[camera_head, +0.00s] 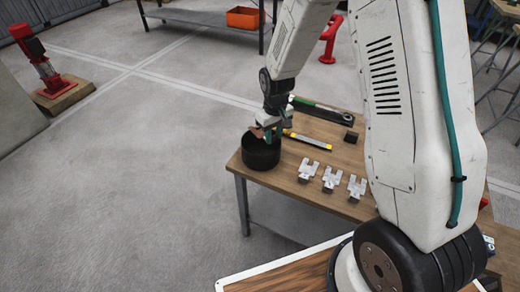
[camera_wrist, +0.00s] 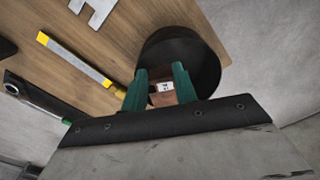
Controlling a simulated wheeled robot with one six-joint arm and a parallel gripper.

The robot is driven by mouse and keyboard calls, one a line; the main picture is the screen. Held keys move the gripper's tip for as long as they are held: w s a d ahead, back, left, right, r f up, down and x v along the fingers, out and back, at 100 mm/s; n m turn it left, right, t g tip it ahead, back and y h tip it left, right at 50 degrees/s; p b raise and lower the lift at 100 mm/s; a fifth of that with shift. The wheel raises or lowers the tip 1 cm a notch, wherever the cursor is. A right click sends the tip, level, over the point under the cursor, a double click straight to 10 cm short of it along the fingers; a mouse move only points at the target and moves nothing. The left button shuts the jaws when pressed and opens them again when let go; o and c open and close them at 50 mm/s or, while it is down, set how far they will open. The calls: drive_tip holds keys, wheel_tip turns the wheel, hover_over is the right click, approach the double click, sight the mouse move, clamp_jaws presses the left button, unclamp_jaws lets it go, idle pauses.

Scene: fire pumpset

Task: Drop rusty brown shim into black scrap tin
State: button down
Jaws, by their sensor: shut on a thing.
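The black scrap tin (camera_head: 260,152) stands upright at the left corner of the wooden table. My gripper (camera_head: 270,131) is just above the tin's opening. In the wrist view its two green fingers (camera_wrist: 160,85) are shut on a rusty brown shim (camera_wrist: 161,97) with a small white label. The tin (camera_wrist: 200,50) lies behind the fingers there, and the shim overlaps its opening. The shim (camera_head: 256,131) also shows as a small brown piece at the fingertips in the head view. The inside bottom of the tin is mostly hidden.
Several silver slotted shims (camera_head: 331,178) lie in a row on the table (camera_head: 295,155). A yellow-ended strip (camera_head: 308,140), a long dark tool with green (camera_head: 322,110) and a small black block (camera_head: 351,136) lie behind. The table edge is close to the tin.

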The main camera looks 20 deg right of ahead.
drive_tip(key=shift+f, duration=0.35)
drive_tip(key=c, duration=1)
unclamp_jaws()
wheel_tip(320, 180, up, 8)
drive_tip(key=shift+f, duration=0.1)
